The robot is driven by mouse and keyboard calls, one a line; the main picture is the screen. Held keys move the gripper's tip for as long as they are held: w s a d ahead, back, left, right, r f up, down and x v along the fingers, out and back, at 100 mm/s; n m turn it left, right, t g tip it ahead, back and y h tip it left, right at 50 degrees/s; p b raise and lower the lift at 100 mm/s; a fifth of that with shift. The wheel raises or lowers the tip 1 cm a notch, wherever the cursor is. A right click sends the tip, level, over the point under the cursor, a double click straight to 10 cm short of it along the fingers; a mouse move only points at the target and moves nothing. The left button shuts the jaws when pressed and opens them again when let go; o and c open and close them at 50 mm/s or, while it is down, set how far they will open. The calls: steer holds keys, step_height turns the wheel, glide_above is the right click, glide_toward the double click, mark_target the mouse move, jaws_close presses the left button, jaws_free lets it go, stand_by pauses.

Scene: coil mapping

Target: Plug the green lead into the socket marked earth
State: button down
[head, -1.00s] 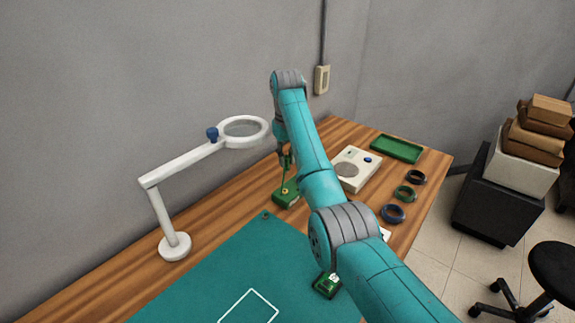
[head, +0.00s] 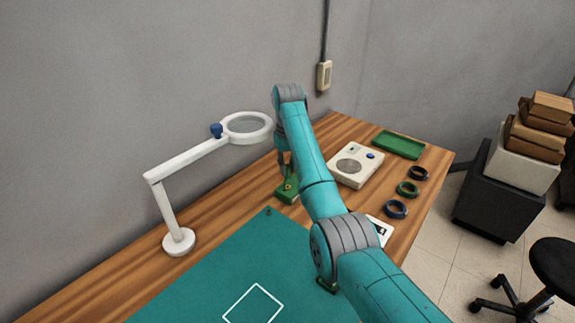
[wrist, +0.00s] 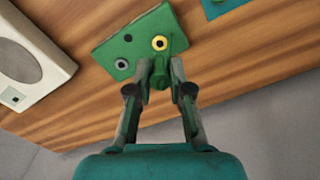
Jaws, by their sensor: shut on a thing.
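The green socket block (wrist: 105,47) lies tilted in the wrist view, with a yellow-ringed socket (wrist: 159,43), a grey-ringed socket (wrist: 121,64) and a dark round spot (wrist: 128,38). No earth marking is readable. My gripper (wrist: 161,68) is shut on a green plug (wrist: 160,78), the green lead's end, beside the block's edge and close to the yellow-ringed socket. I cannot tell whether the plug touches the block. In the head view, the block (head: 287,192) sits beyond the mat, with my gripper (head: 284,168) just above it, partly hidden by my arm.
A white magnifier lamp (head: 178,240) stands left. The teal mat (head: 200,285) fills the near bench. In the wrist view, the cream box (wrist: 30,65) is left of the block.

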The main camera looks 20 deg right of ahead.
mark_target(288, 176)
steer(key=shift+f, duration=0.2)
steer(key=shift+f, duration=0.9)
steer(key=shift+f, duration=1.05)
stand_by(0.8)
steer(key=c, duration=1)
jaws_free()
steer(key=shift+r, duration=0.1)
